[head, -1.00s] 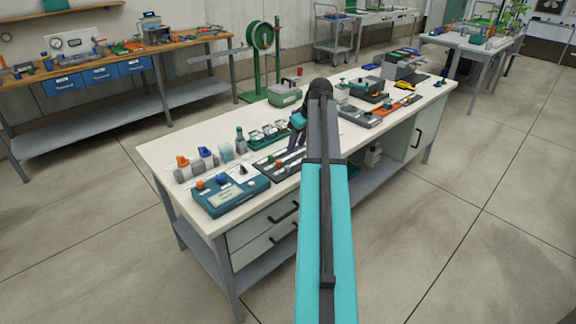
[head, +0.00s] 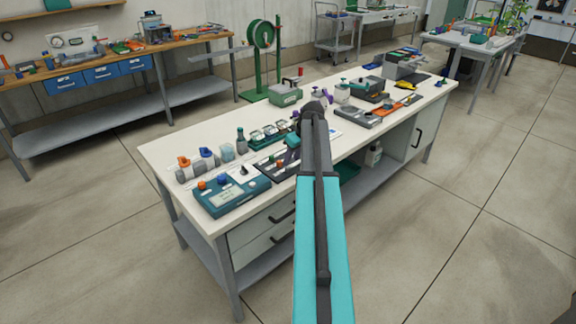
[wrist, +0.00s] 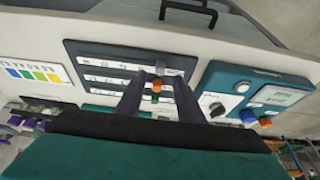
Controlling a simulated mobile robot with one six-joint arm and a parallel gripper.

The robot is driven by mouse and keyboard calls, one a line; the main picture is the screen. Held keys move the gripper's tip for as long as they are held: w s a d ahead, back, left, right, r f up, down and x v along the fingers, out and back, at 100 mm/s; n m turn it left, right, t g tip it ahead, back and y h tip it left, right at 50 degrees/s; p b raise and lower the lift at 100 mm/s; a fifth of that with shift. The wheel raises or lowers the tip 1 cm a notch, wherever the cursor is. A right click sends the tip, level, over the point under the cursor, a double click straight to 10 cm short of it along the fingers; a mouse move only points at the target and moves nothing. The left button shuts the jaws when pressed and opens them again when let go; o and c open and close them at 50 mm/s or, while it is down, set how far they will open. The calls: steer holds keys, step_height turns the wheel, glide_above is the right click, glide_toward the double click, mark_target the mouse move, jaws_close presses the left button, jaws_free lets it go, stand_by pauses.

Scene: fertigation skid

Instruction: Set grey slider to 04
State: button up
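The dark slider panel (wrist: 95,56) lies on the bench, with several labelled rows in the wrist view. It is partly covered in the head view (head: 262,166). The grey slider (wrist: 174,71) is in the row nearest the bench's front edge, toward that row's right end. An orange knob (wrist: 157,84) and a green knob (wrist: 155,98) sit in the rows behind it. My gripper (wrist: 160,77) is open above the panel, with its fingers on either side of the knobs. Contact with the grey slider cannot be told. The row numbers are too small to read.
A teal control box (wrist: 222,78) with knobs and a screen stands right of the panel in the wrist view. A white card with coloured bars (wrist: 36,72) lies to the left.

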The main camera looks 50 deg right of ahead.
mark_target(289, 167)
steer(key=shift+p+x, duration=0.4)
steer(key=shift+x, duration=2.1)
